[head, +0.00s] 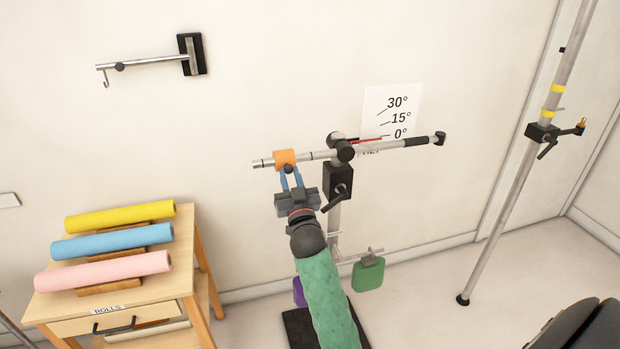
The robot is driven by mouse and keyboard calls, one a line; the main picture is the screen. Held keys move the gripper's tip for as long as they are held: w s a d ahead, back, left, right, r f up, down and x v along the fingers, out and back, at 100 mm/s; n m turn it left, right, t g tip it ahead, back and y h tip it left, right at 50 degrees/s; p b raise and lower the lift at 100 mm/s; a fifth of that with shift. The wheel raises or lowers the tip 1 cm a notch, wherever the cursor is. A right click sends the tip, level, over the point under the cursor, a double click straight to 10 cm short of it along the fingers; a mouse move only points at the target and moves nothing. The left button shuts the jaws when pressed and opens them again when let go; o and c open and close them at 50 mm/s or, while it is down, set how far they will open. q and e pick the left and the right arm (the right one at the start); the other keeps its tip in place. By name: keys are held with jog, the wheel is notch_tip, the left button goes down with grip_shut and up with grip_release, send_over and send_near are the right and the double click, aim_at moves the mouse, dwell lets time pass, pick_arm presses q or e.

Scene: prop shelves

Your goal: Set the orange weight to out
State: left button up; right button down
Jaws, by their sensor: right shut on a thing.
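The orange weight (285,159) is a small block around a silver horizontal bar (320,154), near the bar's left end. The bar is mounted on a black pivot on an upright stand (335,215), with a black grip at its right end. Short dark marks show on the bar left of the weight. My right gripper (290,178), on the green-sleeved arm, reaches up from below, its blue fingers shut on the orange weight. My left gripper is not in view.
A white angle card (390,115) hangs behind the bar. Green (368,274) and purple (299,291) pieces hang low on the stand. A wooden table (70,304) with colored rolls stands left. A wall hook arm (150,62) is upper left. A tall pole (510,175) stands right.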

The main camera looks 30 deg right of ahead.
jog(key=a, duration=0.2)
jog(key=shift+w+a, duration=0.35)
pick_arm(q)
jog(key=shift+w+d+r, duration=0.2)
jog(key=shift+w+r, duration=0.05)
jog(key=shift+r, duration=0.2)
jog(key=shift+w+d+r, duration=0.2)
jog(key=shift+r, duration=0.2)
pick_arm(e)
jog(key=shift+a, duration=0.35)
jog(key=c, duration=1.5)
grip_release()
jog(key=shift+w, duration=0.1)
jog(key=shift+o, duration=1.3)
jog(key=shift+a, duration=0.2)
pick_arm(q)
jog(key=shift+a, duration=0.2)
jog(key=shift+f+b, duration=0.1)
jog(key=shift+b, duration=0.25)
pick_arm(e)
jog(key=shift+d, duration=0.1)
